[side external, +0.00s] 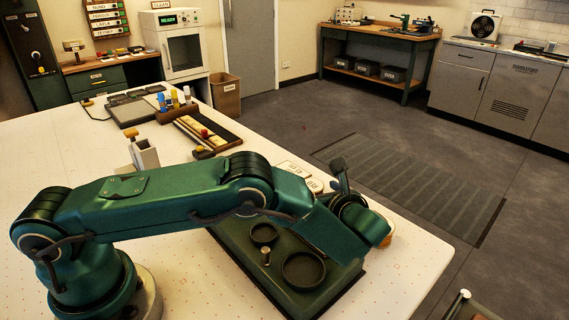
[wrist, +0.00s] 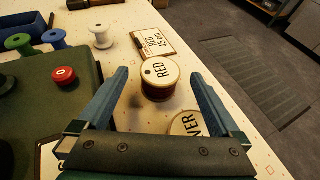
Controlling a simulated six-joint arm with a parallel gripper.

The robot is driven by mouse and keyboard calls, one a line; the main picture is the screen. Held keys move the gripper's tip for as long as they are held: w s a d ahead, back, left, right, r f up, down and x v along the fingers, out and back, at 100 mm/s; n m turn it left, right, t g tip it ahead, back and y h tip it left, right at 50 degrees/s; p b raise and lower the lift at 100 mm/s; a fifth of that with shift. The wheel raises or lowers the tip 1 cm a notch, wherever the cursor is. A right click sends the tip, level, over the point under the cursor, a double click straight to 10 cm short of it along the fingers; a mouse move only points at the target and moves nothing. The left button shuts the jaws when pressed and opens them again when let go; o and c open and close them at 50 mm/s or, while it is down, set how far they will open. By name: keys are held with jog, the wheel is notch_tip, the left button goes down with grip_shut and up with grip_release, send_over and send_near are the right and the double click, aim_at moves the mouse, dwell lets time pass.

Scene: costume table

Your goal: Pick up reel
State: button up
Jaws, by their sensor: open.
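A reel marked RED (wrist: 160,72), with a pale round top and dark red thread, stands upright in the wrist view. My gripper (wrist: 159,76) is open, with one finger on each side of the reel in the picture; I cannot tell how far above it they are. A second reel (wrist: 187,124), its label ending in VER, shows partly behind my right finger and the gripper body. In the side view my arm hides the RED reel. A reel with orange-tan sides (side external: 388,236) shows partly beside the wrist.
A card reading RED 45 cm (wrist: 152,42) lies behind the RED reel. A dark green tray (side external: 334,287) with round rings lies under my arm. The table's edge is close on the right.

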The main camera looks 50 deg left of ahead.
jog(key=shift+x, duration=0.9)
jog(key=c, duration=1.5)
jog(key=shift+o, duration=0.2)
jog(key=shift+r, duration=0.1)
